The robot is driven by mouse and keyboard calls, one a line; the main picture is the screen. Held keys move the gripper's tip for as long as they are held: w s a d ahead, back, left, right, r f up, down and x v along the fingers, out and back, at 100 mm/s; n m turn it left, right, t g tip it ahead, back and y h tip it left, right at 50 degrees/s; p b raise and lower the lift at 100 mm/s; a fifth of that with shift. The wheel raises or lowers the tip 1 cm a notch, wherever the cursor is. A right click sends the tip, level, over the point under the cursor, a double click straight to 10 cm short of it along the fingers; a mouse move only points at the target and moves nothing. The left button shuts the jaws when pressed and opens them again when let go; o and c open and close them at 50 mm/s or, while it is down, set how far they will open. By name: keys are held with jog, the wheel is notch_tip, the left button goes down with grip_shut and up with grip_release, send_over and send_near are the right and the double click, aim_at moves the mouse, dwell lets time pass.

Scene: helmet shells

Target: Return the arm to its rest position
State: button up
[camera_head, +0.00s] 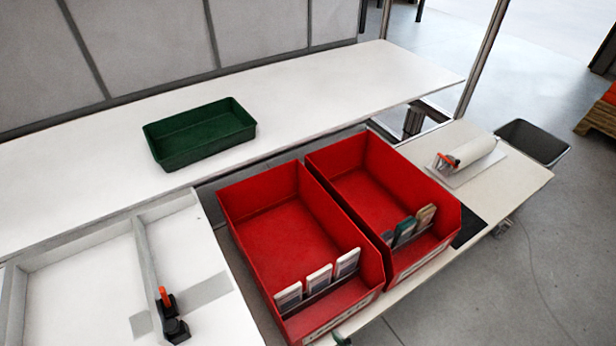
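My gripper and arm do not show in this head view, so their pose and whether anything is held cannot be seen. No helmet shell is visible. Two red bins stand side by side in the middle, a left bin (268,243) and a right bin (360,180). Both have bare floors and a few cards standing at their front ends. A green tray (199,133) sits empty on the long white table (80,160) behind them.
A white fixture (72,290) with a black, orange-tipped clamp (170,315) is at the lower left. Grey floor (540,270) is clear at lower right.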

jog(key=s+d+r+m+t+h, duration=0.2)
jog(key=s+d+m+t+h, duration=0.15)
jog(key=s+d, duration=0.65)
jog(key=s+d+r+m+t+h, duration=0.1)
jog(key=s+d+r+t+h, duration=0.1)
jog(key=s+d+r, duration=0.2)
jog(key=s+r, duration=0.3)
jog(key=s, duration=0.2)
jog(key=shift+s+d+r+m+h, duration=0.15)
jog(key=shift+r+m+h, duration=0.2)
